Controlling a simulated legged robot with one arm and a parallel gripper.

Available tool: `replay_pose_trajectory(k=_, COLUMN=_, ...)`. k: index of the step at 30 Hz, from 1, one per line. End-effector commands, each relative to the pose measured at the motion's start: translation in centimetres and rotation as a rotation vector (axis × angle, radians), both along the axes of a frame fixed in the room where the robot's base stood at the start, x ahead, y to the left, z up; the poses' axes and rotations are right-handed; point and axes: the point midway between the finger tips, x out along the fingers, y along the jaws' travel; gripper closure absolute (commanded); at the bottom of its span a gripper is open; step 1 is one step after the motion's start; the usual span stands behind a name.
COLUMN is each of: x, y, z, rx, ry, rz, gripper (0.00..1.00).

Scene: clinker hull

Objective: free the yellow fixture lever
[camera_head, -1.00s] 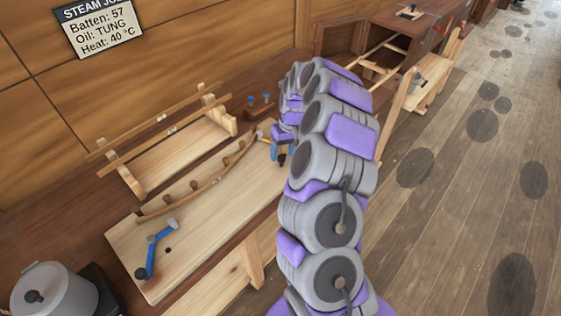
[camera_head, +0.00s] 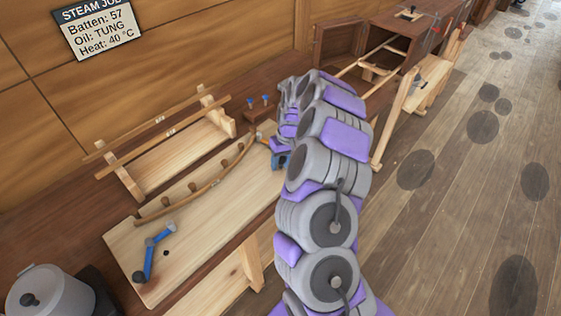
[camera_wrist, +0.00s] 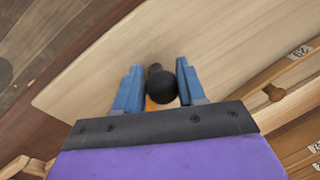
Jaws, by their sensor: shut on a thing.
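The yellow fixture lever shows in the wrist view as a small yellow-orange piece (camera_wrist: 151,104) beneath a round black knob (camera_wrist: 162,86). My gripper (camera_wrist: 159,68) has its two blue fingers on either side of that knob and is shut on the lever. In the head view my gripper (camera_head: 281,160) is at the right end of the pale board (camera_head: 205,240), low over it. My arm and gripper hide most of the yellow lever there. A curved brown batten (camera_head: 207,187) lies along pegs on the board. A blue lever (camera_head: 151,256) with a dark knob is at the board's left end.
A wooden rack (camera_head: 180,158) with straight battens stands behind the board. A grey lidded pot (camera_head: 38,293) is at the lower left. Two blue-topped pegs (camera_head: 258,103) stand on a block behind my gripper. Open floor (camera_head: 455,230) lies to the right.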

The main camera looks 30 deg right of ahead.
Motion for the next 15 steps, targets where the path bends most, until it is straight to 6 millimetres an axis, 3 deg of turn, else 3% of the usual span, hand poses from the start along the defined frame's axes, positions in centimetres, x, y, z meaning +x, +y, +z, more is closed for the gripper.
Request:
replay_pose_trajectory(k=9, x=0.02, y=0.09, z=0.04, rx=0.001, ry=0.0, rz=0.001, gripper=1.0)
replay_pose_trajectory(k=15, x=0.02, y=0.11, z=0.05, rx=0.001, ry=-0.001, rz=0.001, gripper=1.0)
